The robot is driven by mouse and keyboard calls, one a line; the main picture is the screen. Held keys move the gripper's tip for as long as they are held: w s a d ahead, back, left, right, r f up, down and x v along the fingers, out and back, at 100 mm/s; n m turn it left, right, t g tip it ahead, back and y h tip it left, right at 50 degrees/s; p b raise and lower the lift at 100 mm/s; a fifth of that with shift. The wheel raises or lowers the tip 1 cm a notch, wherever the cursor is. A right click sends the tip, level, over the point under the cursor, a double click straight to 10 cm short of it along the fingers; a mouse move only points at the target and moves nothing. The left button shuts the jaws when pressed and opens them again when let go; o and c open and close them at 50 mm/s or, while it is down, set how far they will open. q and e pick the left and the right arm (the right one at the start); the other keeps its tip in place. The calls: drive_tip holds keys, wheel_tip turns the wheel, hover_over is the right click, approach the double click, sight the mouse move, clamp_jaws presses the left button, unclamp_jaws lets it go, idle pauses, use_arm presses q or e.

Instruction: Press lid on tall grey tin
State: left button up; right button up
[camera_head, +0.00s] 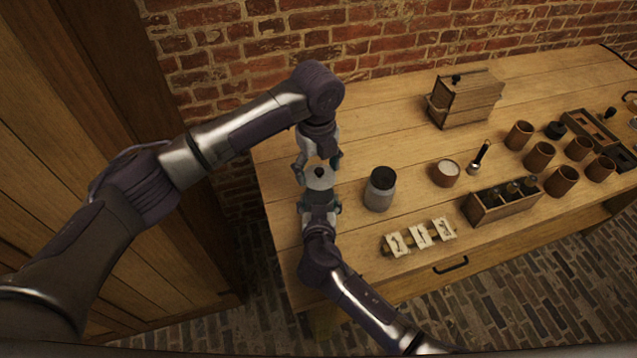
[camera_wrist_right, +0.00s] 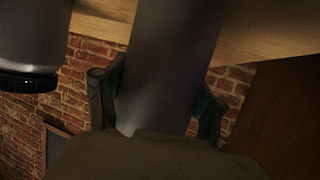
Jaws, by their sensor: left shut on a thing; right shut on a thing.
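A pale grey lid (camera_head: 320,183) with a black knob is between the fingers of my left gripper (camera_head: 318,168), which is shut on it. Right below it my right gripper (camera_head: 320,207) is shut on a grey tin, mostly hidden in the head view. In the right wrist view the tin's smooth grey wall (camera_wrist_right: 172,60) stands between the two fingers of the right gripper (camera_wrist_right: 157,100). The lid covers the tin's top from above; I cannot tell whether it is seated. A second grey tin (camera_head: 380,190) stands open on the table, right of the grippers.
On the wooden table (camera_head: 350,143) are a wooden box (camera_head: 466,97), a white-filled cup (camera_head: 446,173), a rack of dark bottles (camera_head: 503,200), several brown cups (camera_head: 540,155) and white cards (camera_head: 420,236). A brick wall stands behind. The table's back left is clear.

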use_arm(q)
drive_tip(key=shift+f, duration=1.55)
drive_tip(key=shift+f, duration=0.9)
drive_tip(key=shift+f, duration=0.65)
drive_tip(key=o, duration=0.9)
drive_tip(key=shift+c, duration=0.2)
drive_tip(key=shift+r, duration=0.1)
wheel_tip(320, 180, up, 12)
drive_tip(key=shift+f, duration=0.1)
